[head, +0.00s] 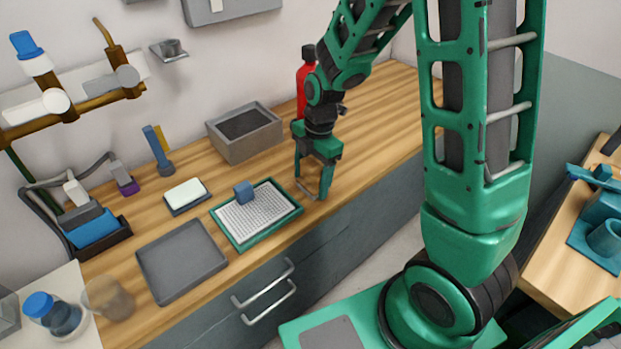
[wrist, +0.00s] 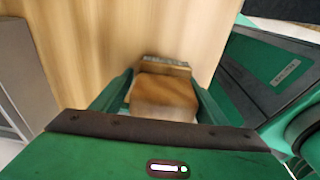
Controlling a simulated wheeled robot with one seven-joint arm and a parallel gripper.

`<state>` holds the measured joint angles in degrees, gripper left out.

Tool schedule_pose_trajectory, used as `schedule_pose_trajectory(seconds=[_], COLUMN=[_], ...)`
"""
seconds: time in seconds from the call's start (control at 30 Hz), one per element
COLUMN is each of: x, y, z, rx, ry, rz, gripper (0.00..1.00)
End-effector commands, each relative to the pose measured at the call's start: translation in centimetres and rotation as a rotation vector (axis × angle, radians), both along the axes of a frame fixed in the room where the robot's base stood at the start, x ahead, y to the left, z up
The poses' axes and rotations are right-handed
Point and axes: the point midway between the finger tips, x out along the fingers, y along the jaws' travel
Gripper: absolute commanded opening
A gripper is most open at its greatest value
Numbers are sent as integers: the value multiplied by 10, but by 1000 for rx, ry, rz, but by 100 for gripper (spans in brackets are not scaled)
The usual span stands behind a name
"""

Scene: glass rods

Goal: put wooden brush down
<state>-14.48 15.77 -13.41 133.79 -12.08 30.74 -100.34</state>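My gripper (head: 312,182) hangs low over the wooden counter, to the right of the green-rimmed tray. In the wrist view, the wooden brush (wrist: 166,92) lies between its two fingers, with a brown wooden body and a grey bristle strip at the far end. The fingertips come up to the brush's sides, so my gripper appears shut on it. In the head view the brush hardly stands out from the counter, and I cannot tell whether it touches the wood.
The green-rimmed tray (head: 232,242) with a white grid and a blue block (head: 243,192) is left of my gripper. A grey bin (head: 243,148) and a red bottle (head: 303,86) stand behind. A grey tray (head: 181,262) lies further left. The counter (head: 375,125) to the right is bare.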

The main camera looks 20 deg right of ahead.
Motion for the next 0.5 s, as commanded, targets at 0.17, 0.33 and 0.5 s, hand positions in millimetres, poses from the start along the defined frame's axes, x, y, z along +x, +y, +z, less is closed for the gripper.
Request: schedule_pose_trajectory(seconds=[0.17, 0.33, 0.5], x=[-10, -10, -8], y=[-2, -2, -3], z=[-7, -5, 13], rx=[-4, -6, -4], ry=[26, 27, 21], rz=[-1, -1, -1], gripper=[77, 77, 77])
